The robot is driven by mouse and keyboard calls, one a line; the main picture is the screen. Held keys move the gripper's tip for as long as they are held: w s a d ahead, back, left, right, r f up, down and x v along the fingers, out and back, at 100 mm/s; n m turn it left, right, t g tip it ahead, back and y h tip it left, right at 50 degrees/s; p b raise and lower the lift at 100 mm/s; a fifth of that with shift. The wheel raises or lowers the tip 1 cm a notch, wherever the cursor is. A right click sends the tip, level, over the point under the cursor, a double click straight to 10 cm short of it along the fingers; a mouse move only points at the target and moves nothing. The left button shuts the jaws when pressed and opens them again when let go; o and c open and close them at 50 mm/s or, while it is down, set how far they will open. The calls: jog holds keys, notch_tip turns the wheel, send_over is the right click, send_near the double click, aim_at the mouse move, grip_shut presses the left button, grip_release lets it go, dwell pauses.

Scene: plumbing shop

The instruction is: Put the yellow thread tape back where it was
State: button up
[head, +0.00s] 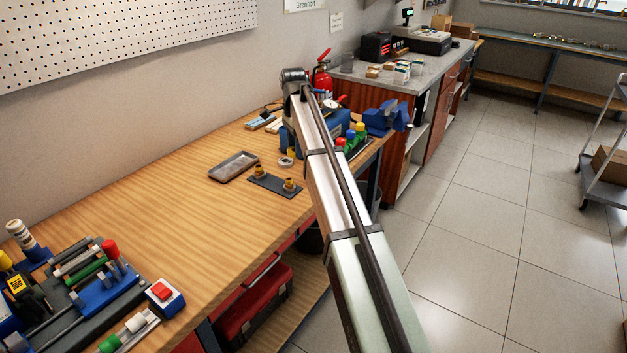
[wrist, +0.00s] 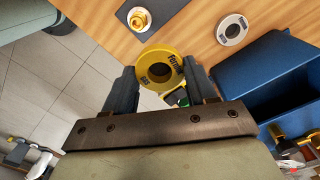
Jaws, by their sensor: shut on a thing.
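The yellow thread tape (wrist: 160,54) is a flat yellow ring with dark lettering and a dark centre hole. In the wrist view my gripper (wrist: 159,68) is shut on it, with one finger on each side of the roll. The tape appears held above the bench. A whitish tape roll (wrist: 232,29) lies on the wooden bench (wrist: 190,30), beyond the fingers to the right; it also shows in the head view (head: 287,162). In the head view my arm reaches over the bench, and I cannot make out the yellow tape or fingers there.
A dark plate (head: 263,182) with brass fittings (head: 289,185) and a grey tray (head: 233,153) lie nearby. A blue bin (wrist: 265,75) stands right of my gripper in the wrist view. A blue vise (head: 381,118) is at the bench end. The bench middle is clear.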

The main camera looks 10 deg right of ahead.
jog(key=d, duration=0.7)
jog(key=shift+w+a+f+n, duration=0.1)
jog(key=shift+f+n, duration=0.25)
jog(key=shift+f, duration=1.5)
jog(key=shift+w+a+f+n, duration=0.1)
jog(key=shift+f+n, duration=0.3)
jog(key=shift+f, duration=1.5)
jog(key=shift+w+a+f+n, duration=0.1)
jog(key=shift+f+n, duration=0.25)
jog(key=shift+f, duration=1.5)
jog(key=o, duration=0.6)
jog(key=shift+f, duration=0.15)
jog(key=shift+c, duration=0.2)
jog(key=o, duration=0.5)
jog(key=shift+c, duration=0.2)
notch_tip(320, 180, up, 12)
jog(key=shift+r, duration=0.2)
jog(key=shift+s, duration=0.1)
